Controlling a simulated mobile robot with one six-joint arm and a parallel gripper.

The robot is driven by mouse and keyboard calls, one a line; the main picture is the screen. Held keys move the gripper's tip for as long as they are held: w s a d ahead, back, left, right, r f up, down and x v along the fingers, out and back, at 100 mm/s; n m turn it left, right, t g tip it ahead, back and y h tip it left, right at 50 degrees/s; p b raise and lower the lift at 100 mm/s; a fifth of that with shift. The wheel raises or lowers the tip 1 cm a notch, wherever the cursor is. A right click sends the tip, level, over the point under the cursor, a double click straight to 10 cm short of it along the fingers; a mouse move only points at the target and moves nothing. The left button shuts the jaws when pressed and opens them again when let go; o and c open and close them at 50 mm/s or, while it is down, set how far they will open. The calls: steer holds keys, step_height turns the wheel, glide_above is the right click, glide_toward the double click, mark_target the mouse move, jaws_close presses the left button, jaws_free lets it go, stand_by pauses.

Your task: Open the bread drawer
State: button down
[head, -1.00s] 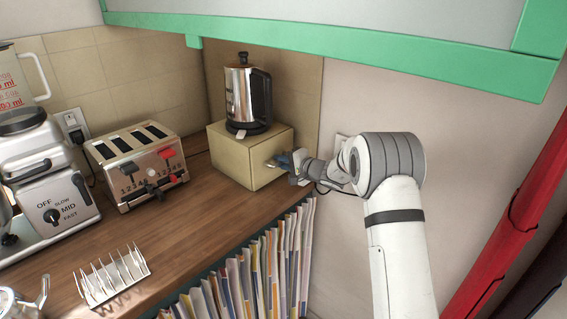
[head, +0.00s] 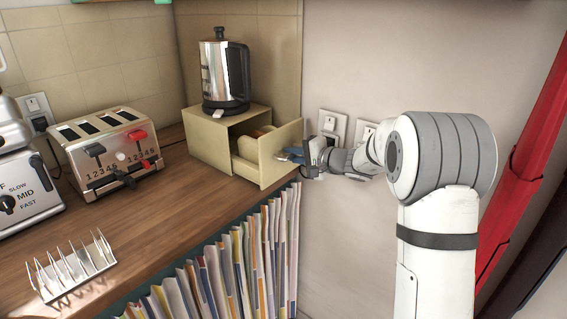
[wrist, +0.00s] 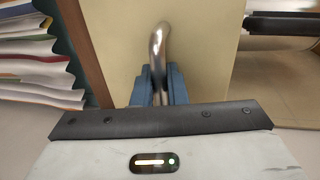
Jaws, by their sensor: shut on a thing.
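The bread drawer (head: 279,155) is a cream front panel, pulled partway out of its cream box (head: 206,147) at the back of the worktop. Tan bread-like items (head: 250,147) show inside the open drawer. In the wrist view the drawer front (wrist: 205,70) fills the middle, with a curved metal handle (wrist: 158,42) on it. My gripper (head: 290,155) is at the drawer front from the right. In the wrist view its blue fingers (wrist: 158,85) are shut on the handle.
A steel kettle (head: 224,75) stands on top of the box. A toaster (head: 107,150) and a white rack (head: 72,270) are to the left on the worktop. Several upright folders (head: 235,255) fill a shelf below the worktop edge. Wall sockets (head: 333,125) are behind my arm.

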steer(key=shift+s+d+f+b, duration=0.1)
steer(key=shift+s+d+b, duration=0.9)
steer(key=shift+d, duration=0.25)
steer(key=shift+s, duration=0.1)
steer(key=c, duration=1.8)
jaws_free()
steer(key=shift+d, duration=0.1)
steer(key=v, duration=0.7)
steer(key=shift+s+d+b, duration=0.2)
steer(key=shift+b, duration=0.1)
